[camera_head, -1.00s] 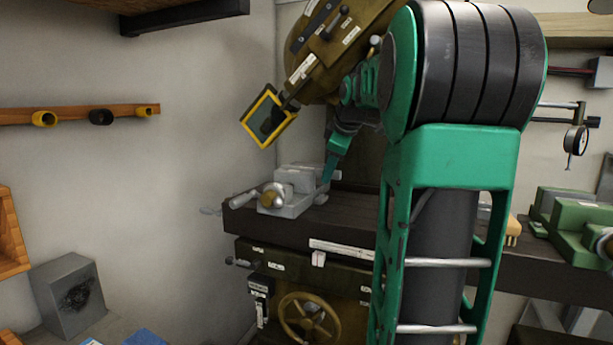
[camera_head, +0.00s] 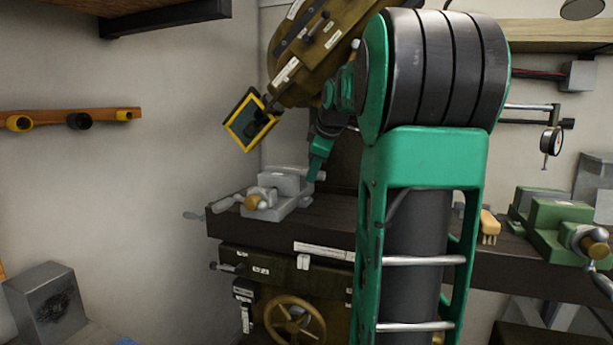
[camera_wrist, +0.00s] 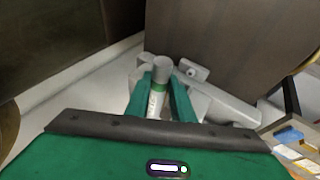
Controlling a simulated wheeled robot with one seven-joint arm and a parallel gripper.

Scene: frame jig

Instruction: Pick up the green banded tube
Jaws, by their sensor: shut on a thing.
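The green banded tube (camera_wrist: 161,72) is a grey cylinder with a green band, seen in the wrist view. My gripper (camera_wrist: 160,84) has its two green fingers on either side of the tube, shut on it. The fingers hide part of the tube's sides. In the head view, my gripper (camera_head: 317,168) points down beside the right end of the grey vise (camera_head: 283,201). The tube cannot be made out there. In the wrist view, grey metal of the vise (camera_wrist: 225,104) lies around and behind the tube.
The vise sits on a dark machine table (camera_head: 330,228) near the wall. A yellow-framed panel (camera_head: 249,121) hangs above it. A brush (camera_head: 489,226) and a green vise (camera_head: 560,216) stand to the right.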

